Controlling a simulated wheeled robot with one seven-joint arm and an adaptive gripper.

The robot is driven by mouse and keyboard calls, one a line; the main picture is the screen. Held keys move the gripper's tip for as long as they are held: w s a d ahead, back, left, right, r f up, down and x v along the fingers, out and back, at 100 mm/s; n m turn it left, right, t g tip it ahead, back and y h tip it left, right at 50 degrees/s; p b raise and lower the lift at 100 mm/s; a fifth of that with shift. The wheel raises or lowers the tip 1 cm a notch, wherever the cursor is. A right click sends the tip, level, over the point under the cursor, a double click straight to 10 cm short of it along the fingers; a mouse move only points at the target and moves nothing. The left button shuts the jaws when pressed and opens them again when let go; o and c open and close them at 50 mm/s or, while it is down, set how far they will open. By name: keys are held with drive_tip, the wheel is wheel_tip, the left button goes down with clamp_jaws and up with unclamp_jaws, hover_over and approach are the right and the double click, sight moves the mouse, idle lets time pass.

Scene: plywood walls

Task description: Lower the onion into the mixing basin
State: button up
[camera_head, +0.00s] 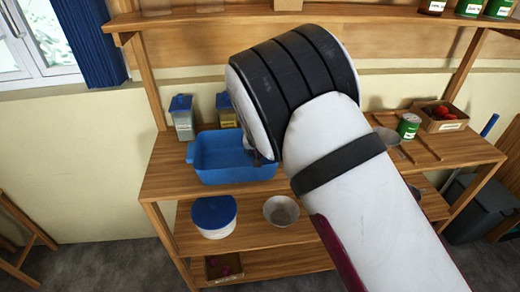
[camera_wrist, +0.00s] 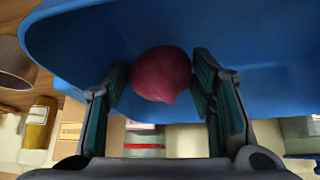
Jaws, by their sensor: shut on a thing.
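The mixing basin (camera_head: 228,176) is a blue tub on the wooden shelf top, left of my arm in the head view. The onion (camera_wrist: 160,72) is round and reddish-purple. In the wrist view it sits between the two fingers of my gripper (camera_wrist: 161,84), which is shut on it. Blue basin wall (camera_wrist: 270,60) fills the wrist view behind the onion. In the head view my arm hides the onion and most of the gripper, over the basin's right side. I cannot tell whether the onion touches the basin.
Two lidded containers (camera_head: 182,118) stand behind the basin. A cardboard box of red items (camera_head: 440,117) and a green-and-white can (camera_head: 408,126) stand at the right of the shelf top. A blue-lidded tub (camera_head: 214,217) and a grey bowl (camera_head: 281,211) are on the shelf below.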

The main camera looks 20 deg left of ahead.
drive_tip(key=shift+f, duration=1)
idle(0.5)
idle(0.4)
drive_tip(key=o, duration=1.3)
drive_tip(key=v, duration=1.2)
drive_tip(key=s+d+r+m, duration=0.1)
drive_tip(key=s+d+r, duration=0.1)
drive_tip(key=d+r, duration=0.55)
drive_tip(key=s+d+r+m+g, duration=0.1)
drive_tip(key=d+r, duration=0.3)
drive_tip(key=d, duration=0.7)
drive_tip(key=s+d+r+m, duration=0.1)
drive_tip(key=s+d+r, duration=0.1)
drive_tip(key=d+r, duration=0.55)
drive_tip(key=s+d+r+m+h, duration=0.1)
drive_tip(key=s+d+r+h, duration=0.1)
drive_tip(key=s+d, duration=1.6)
drive_tip(key=s, duration=0.3)
drive_tip(key=shift+s+d, duration=0.2)
drive_tip(key=shift+s, duration=0.15)
